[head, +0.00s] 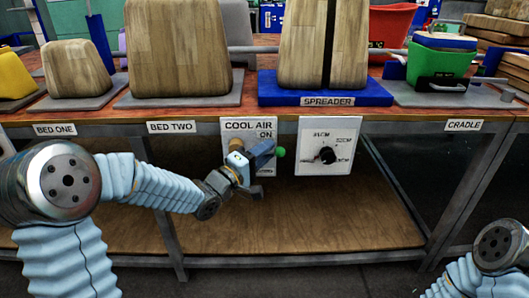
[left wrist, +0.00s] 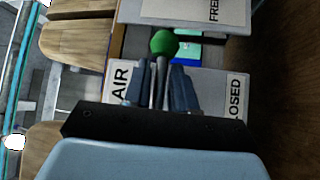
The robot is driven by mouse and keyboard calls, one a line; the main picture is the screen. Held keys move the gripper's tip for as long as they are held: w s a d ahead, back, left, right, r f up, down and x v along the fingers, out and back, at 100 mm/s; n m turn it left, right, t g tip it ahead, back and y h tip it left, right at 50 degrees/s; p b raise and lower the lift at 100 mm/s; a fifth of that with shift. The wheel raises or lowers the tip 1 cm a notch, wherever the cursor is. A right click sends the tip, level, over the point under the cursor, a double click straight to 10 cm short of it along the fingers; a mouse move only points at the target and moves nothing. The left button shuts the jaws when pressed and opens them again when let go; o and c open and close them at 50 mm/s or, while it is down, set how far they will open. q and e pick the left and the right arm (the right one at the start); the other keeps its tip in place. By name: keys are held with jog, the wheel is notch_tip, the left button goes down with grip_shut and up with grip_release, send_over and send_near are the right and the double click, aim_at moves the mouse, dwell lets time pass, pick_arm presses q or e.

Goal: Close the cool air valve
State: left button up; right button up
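The cool air valve panel (head: 265,133) is a white plate under the table edge, labelled COOL AIR with ON at its top. In the left wrist view, the word CLOSED (left wrist: 235,97) shows on the panel. The valve lever has a green ball knob (head: 280,152), which also shows in the left wrist view (left wrist: 163,43). The lever points right, about level. My left gripper (head: 262,150) is at the panel, its fingers close on both sides of the lever stem, just behind the knob. It hides much of the panel. My right gripper is out of view.
A dial panel (head: 329,146) with a black knob hangs right of the valve. Above are the table (head: 205,117), wooden blocks (head: 180,50), a blue spreader base (head: 322,96) and a green tub (head: 440,62). A wooden lower shelf (head: 300,225) is bare.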

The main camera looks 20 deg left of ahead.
pick_arm(q)
grip_shut()
